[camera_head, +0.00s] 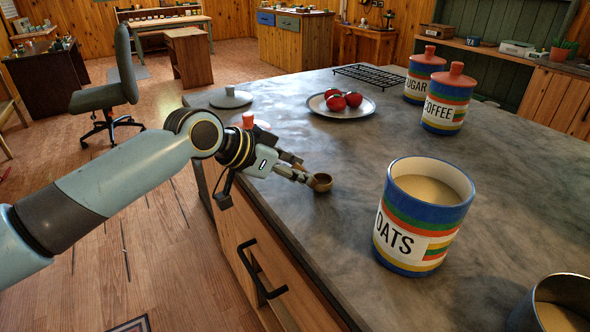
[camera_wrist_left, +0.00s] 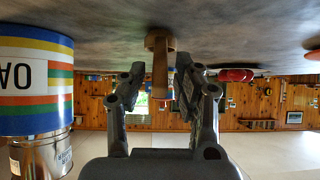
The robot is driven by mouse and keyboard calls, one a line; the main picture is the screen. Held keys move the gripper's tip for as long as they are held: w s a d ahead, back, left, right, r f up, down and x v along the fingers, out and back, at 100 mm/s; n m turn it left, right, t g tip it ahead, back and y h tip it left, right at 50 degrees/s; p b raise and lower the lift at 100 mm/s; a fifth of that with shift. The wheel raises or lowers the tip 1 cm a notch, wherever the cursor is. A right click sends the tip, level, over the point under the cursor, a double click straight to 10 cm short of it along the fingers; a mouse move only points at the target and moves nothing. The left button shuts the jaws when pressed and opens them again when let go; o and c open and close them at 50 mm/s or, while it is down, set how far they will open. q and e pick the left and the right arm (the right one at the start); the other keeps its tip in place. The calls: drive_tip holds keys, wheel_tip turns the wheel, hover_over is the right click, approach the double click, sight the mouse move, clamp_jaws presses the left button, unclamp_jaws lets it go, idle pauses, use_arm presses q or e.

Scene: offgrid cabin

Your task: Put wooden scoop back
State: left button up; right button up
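The wooden scoop (camera_head: 320,182) is at the left edge of the grey counter, its round bowl facing away from my arm. In the left wrist view, which is upside down, its handle (camera_wrist_left: 160,75) points between my left fingers. My left gripper (camera_head: 298,172) is at the handle end; in the wrist view a gap shows between the handle and each finger (camera_wrist_left: 157,85), so it looks open around the handle. The striped OATS canister (camera_head: 412,260) stands lidless to the right, pale contents inside; it also shows in the wrist view (camera_wrist_left: 35,112). My right gripper is out of view.
A metal pot (camera_head: 520,318) stands at the bottom right. COFFEE (camera_head: 446,108) and SUGAR (camera_head: 423,80) canisters, a plate (camera_head: 342,112) with red fruit and a black rack (camera_head: 370,76) are farther back. A grey lid (camera_head: 231,99) and a red-knobbed lid (camera_head: 249,120) lie near my arm.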

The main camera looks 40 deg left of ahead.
use_arm(q)
drive_tip(key=shift+o, duration=0.8)
drive_tip(key=v, duration=1.2)
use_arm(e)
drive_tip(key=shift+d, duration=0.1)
